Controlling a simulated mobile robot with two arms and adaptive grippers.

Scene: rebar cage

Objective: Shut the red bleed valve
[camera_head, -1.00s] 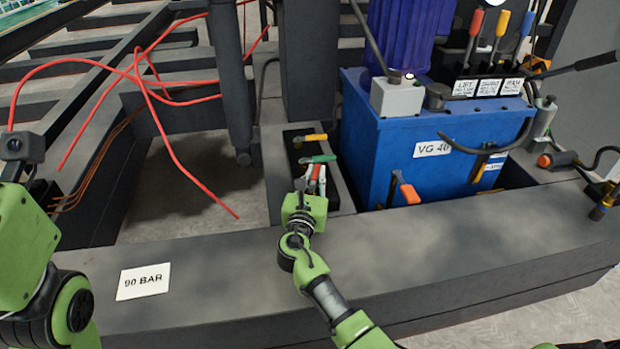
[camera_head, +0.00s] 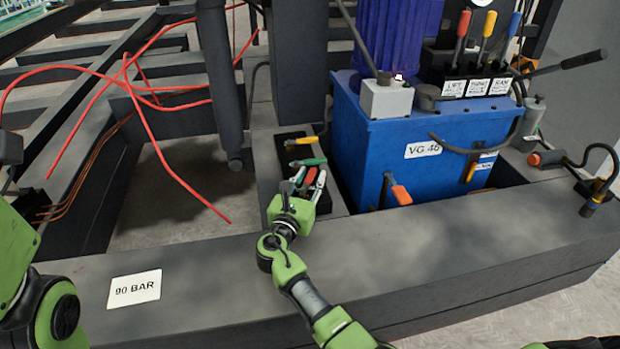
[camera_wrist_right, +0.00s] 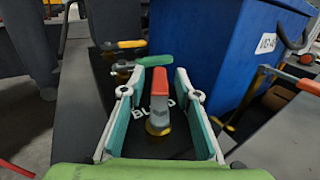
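The red bleed valve lever (camera_wrist_right: 160,92) stands up from a dark panel beside the blue power unit, with "BL" lettering partly visible behind it. It also shows small in the head view (camera_head: 309,176). My right gripper (camera_head: 302,184) is open, with one finger on each side of the red lever. In the right wrist view, the gripper (camera_wrist_right: 160,96) has gaps between both fingers and the lever. The lever's lower part ends in a brass-coloured fitting. My left arm shows at the left edge of the head view, but its gripper is out of frame.
A green lever (camera_head: 308,162) and a yellow lever (camera_head: 300,141) sit just beyond the red one. The blue unit (camera_head: 350,150) stands close on the right, with an orange-handled lever (camera_head: 399,192). A dark beam (camera_head: 420,240) runs in front. Red hoses (camera_head: 165,160) lie left.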

